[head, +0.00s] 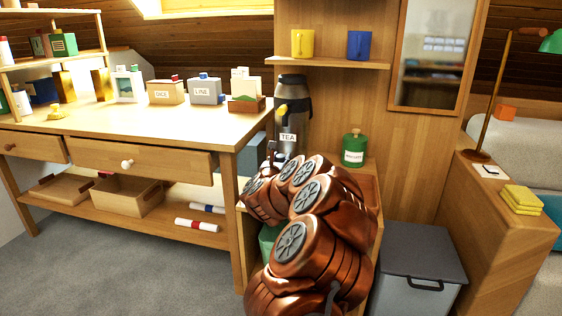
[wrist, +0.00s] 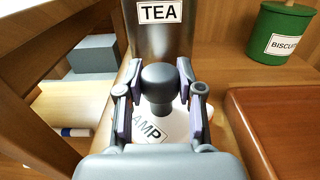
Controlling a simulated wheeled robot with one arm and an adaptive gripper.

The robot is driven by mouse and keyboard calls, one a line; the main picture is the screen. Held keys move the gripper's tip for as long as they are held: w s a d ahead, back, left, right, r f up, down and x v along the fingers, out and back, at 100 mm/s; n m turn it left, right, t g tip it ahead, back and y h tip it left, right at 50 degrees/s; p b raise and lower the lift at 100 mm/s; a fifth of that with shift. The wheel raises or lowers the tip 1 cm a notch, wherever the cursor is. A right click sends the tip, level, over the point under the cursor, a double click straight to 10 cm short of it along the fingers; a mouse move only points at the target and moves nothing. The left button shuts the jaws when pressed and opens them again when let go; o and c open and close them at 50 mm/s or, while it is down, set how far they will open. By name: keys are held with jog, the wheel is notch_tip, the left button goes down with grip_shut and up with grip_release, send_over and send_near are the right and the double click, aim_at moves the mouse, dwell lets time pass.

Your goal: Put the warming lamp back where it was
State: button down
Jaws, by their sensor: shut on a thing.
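In the wrist view my gripper (wrist: 160,112) is shut on a dark grey, round-topped thing (wrist: 158,78), which I take to be the warming lamp. Its top bulges up between the two fingers and a narrower part shows below. A white label (wrist: 148,128) reading "AMP", its first letter hidden, lies behind and beneath it. I cannot tell whether the lamp touches the label or hangs above it. In the head view my arm hides the lamp and most of the gripper.
The tea urn (head: 293,100) stands just behind my gripper. A green biscuit tin (head: 354,149) is to the right, by a reddish-brown surface (wrist: 285,125). The workbench (head: 185,127) is close on the left. A grey bin (head: 420,252) stands on the floor at right.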

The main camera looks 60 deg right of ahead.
jog(key=shift+f, duration=0.1)
jog(key=c, duration=0.7)
grip_release()
jog(key=shift+c, duration=0.2)
jog(key=shift+s+a, duration=0.25)
jog(key=shift+a, duration=0.2)
jog(key=v, duration=0.9)
jog(key=shift+a+p, duration=0.25)
jog(key=shift+p, duration=0.05)
jog(key=shift+v, duration=0.8)
